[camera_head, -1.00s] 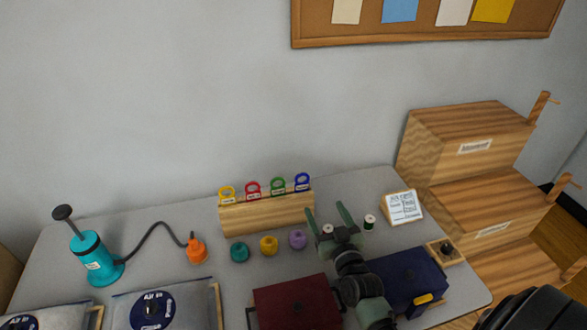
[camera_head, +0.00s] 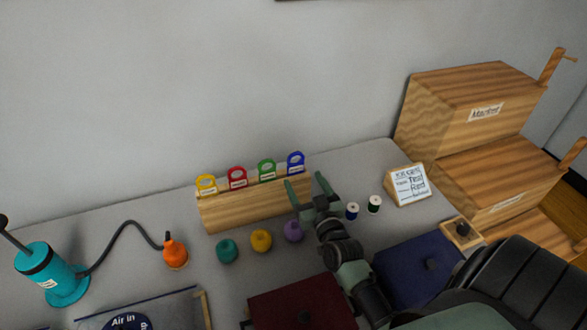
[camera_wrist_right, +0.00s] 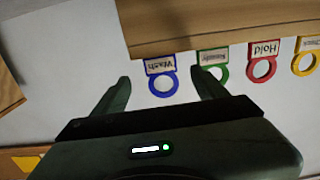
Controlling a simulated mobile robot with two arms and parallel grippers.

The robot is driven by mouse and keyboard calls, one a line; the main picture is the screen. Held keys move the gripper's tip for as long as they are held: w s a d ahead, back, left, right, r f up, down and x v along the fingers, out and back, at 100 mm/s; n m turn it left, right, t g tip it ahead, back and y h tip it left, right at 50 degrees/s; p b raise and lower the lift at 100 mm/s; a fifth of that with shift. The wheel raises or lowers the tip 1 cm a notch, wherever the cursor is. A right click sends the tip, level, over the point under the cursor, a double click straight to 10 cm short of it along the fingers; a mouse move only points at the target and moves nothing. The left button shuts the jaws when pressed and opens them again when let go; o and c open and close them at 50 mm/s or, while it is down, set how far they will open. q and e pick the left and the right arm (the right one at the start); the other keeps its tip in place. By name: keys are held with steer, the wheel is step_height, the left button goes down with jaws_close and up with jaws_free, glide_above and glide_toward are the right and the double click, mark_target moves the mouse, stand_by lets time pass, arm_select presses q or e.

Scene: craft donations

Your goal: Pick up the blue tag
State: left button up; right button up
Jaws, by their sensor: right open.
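The blue tag (camera_head: 296,162) stands at the right end of a wooden rack (camera_head: 255,208), beside green (camera_head: 267,169), red (camera_head: 237,177) and yellow (camera_head: 206,184) tags. In the right wrist view the blue tag (camera_wrist_right: 161,76) has a round ring and a white label, and lies between and beyond the fingertips. My right gripper (camera_head: 305,185) is open and empty, close in front of the rack's right end. It shows in the wrist view too (camera_wrist_right: 164,85). I see no contact with the tag. My left gripper is not in view.
Teal (camera_head: 227,251), yellow (camera_head: 261,240) and purple (camera_head: 293,231) yarn balls sit before the rack. Two thread spools (camera_head: 374,205) and a sign (camera_head: 409,185) stand right. A red box (camera_head: 300,305) and blue box (camera_head: 415,270) lie nearer. A teal pump (camera_head: 50,275) stands left.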

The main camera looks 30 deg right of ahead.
mark_target(296, 168)
steer(key=p+x, duration=0.1)
steer(key=x, duration=0.5)
steer(key=shift+w+r, duration=0.1)
steer(key=shift+w, duration=0.6)
steer(key=shift+s, duration=0.1)
steer(key=c, duration=1.4)
